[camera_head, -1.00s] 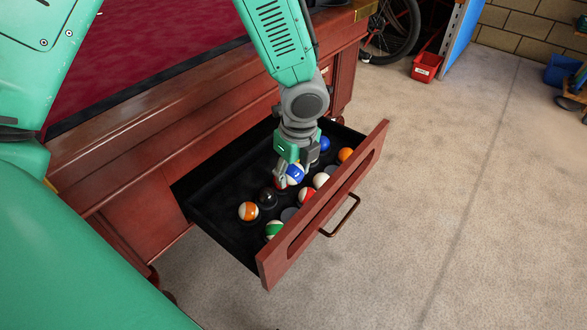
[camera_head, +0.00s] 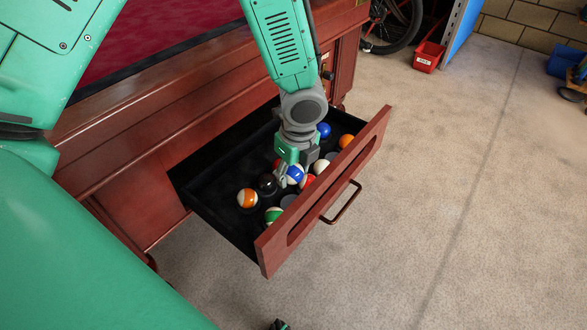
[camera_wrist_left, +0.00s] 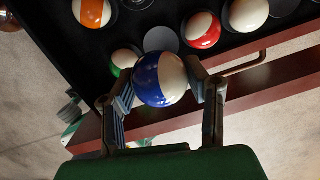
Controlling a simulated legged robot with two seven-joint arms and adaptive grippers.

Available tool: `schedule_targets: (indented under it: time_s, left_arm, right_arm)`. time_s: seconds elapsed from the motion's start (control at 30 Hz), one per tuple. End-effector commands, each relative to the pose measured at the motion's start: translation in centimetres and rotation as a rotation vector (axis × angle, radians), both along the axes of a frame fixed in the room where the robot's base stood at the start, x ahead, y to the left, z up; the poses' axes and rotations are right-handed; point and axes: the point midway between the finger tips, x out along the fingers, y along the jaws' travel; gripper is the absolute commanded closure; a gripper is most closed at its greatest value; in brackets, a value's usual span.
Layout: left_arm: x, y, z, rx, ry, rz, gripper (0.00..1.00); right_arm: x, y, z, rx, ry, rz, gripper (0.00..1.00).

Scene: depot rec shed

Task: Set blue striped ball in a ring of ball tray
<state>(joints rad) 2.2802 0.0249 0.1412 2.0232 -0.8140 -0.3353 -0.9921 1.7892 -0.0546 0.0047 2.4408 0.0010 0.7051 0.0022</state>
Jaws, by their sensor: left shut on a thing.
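The blue striped ball (camera_head: 295,174), white with a blue band, is between the fingers of my left gripper (camera_head: 291,179). In the left wrist view the ball (camera_wrist_left: 152,80) sits between both finger pads of the left gripper (camera_wrist_left: 158,84), with the tray behind it. The ball tray (camera_head: 222,212) is the black inside of an open wooden drawer. A grey empty ring (camera_head: 288,201) lies near the green striped ball; it also shows in the left wrist view (camera_wrist_left: 161,39). A small dark green part at the head view's bottom edge may be my right gripper (camera_head: 280,325); its fingers are unclear.
Around the held ball stand an orange striped ball (camera_head: 247,198), a black ball (camera_head: 267,185), a green striped ball (camera_head: 273,215), a blue ball (camera_head: 324,130) and an orange ball (camera_head: 346,141). The drawer front (camera_head: 325,195) rises on the near side.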

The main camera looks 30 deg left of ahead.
Motion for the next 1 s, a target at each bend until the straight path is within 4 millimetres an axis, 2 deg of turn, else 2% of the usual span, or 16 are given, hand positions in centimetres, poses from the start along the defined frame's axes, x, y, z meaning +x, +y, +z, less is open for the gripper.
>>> schedule_targets:
  time_s: [1.0]
  left_arm:
    - [0.0, 0.0, -4.9, 0.001, 0.000, 0.000, 0.91]
  right_arm:
    - [0.0, 0.0, -2.4, 0.000, 0.000, 0.000, 0.60]
